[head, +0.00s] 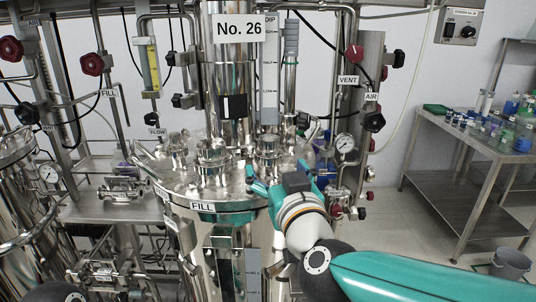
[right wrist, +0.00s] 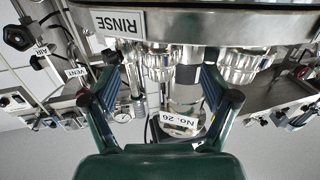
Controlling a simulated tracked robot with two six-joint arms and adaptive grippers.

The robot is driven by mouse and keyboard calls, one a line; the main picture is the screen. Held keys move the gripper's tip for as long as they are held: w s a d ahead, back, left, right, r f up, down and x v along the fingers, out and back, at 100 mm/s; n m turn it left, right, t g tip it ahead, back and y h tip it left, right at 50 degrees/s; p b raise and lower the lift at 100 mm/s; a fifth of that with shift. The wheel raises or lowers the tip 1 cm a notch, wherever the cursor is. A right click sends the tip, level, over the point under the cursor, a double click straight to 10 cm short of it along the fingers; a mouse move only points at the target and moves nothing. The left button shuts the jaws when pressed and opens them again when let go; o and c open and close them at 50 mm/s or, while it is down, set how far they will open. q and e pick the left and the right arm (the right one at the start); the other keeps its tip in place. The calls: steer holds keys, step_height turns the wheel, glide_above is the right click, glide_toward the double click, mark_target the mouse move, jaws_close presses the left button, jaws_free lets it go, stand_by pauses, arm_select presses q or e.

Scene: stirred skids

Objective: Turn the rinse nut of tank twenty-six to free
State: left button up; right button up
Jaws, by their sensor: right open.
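Tank twenty-six, a shiny steel vessel (head: 205,250), stands at the centre of the head view under its No. 26 sign (head: 237,28). My right gripper (head: 278,172) is at the right side of its lid and hides the fittings behind it. In the right wrist view, a RINSE label (right wrist: 117,22) shows upside down on the rim. A ridged chrome nut (right wrist: 160,66) near that label lies between and beyond the fingers of my open right gripper (right wrist: 160,75). I cannot tell whether the fingers touch it. My left gripper is not in view.
A second ridged fitting (right wrist: 238,66) sits just right of the fingers in the wrist view. A pressure gauge (head: 345,143) and VENT and AIR valves stand close right of the lid. A flow tube (head: 150,65) stands left. A bench (head: 470,140) with small items is far right.

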mark_target(272, 161)
steer(key=x, duration=0.7)
steer(key=shift+p, duration=0.35)
steer(key=shift+d, duration=0.1)
steer(key=c, duration=1.2)
